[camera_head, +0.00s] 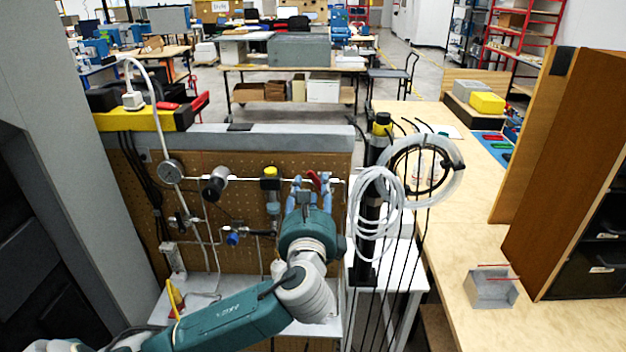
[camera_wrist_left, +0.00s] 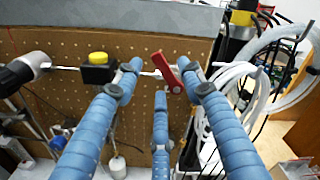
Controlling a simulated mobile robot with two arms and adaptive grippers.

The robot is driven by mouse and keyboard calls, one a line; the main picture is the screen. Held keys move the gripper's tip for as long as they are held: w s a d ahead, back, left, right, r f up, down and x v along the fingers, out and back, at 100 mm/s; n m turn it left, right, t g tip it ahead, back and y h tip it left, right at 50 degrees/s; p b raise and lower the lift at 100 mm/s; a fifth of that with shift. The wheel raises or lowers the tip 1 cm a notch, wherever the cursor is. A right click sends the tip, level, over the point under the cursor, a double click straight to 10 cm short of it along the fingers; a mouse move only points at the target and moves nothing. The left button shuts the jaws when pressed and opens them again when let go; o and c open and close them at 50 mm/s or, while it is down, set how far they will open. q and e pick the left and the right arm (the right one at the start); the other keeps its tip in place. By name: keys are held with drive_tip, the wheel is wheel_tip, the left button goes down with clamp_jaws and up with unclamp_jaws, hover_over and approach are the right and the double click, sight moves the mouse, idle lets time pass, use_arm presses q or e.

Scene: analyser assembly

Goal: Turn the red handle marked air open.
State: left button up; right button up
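The red handle (camera_wrist_left: 167,72) sits on a thin metal pipe on the brown pegboard (camera_wrist_left: 130,150). In the left wrist view it is tilted, its upper end to the left, and lies between the blue fingers of my left gripper (camera_wrist_left: 160,78). The fingers are spread apart with a gap on the left side of the handle; its right side is close to the right finger, and contact cannot be told. In the head view the red handle (camera_head: 314,179) shows just beyond my left gripper (camera_head: 310,183). No marking is readable. My right gripper is not in view.
A yellow-capped valve (camera_head: 270,177), a dark cylinder (camera_head: 215,184) and a round gauge (camera_head: 171,172) are on the pegboard left of the handle. Coiled white tubing (camera_head: 377,203) hangs on a black post to the right. A wooden table (camera_head: 465,255) is farther right.

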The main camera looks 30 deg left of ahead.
sight(318, 183)
use_arm(q)
drive_tip(key=x, duration=0.2)
drive_tip(key=shift+w+a, duration=0.1)
drive_tip(key=shift+w, duration=0.15)
drive_tip(key=shift+c, duration=1.3)
clamp_jaws()
drive_tip(key=shift+f, duration=0.1)
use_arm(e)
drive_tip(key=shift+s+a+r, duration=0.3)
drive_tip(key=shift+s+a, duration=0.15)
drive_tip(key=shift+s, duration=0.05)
